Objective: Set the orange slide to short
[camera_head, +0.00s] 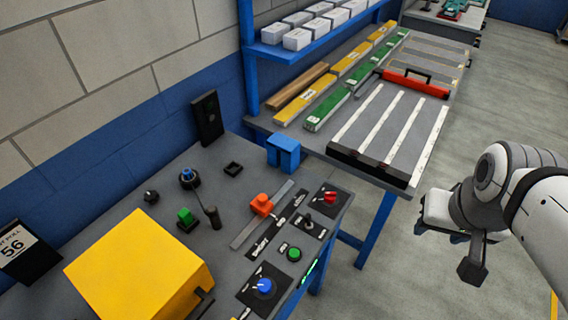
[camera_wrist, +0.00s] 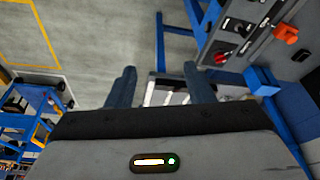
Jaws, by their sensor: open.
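The orange slide (camera_head: 262,205) sits on a grey rail (camera_head: 243,237) on the workbench panel, around the middle of the rail. It also shows at the upper right of the wrist view (camera_wrist: 286,35). A black label strip (camera_head: 262,244) runs beside the rail, and its near end reads like "SHORT". The lettering at its far end is too small to read. My gripper (camera_head: 447,250) is at the right in the head view, off the bench and well apart from the slide. In the wrist view its two fingers (camera_wrist: 160,85) are spread with nothing between them.
Near the slide are a red knob (camera_head: 329,197), a toggle (camera_head: 308,222), a green button (camera_head: 294,254) and a blue knob (camera_head: 264,286). A yellow box (camera_head: 138,268) stands at front left. A blue block (camera_head: 283,152) stands behind the slide. Open floor lies right of the bench.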

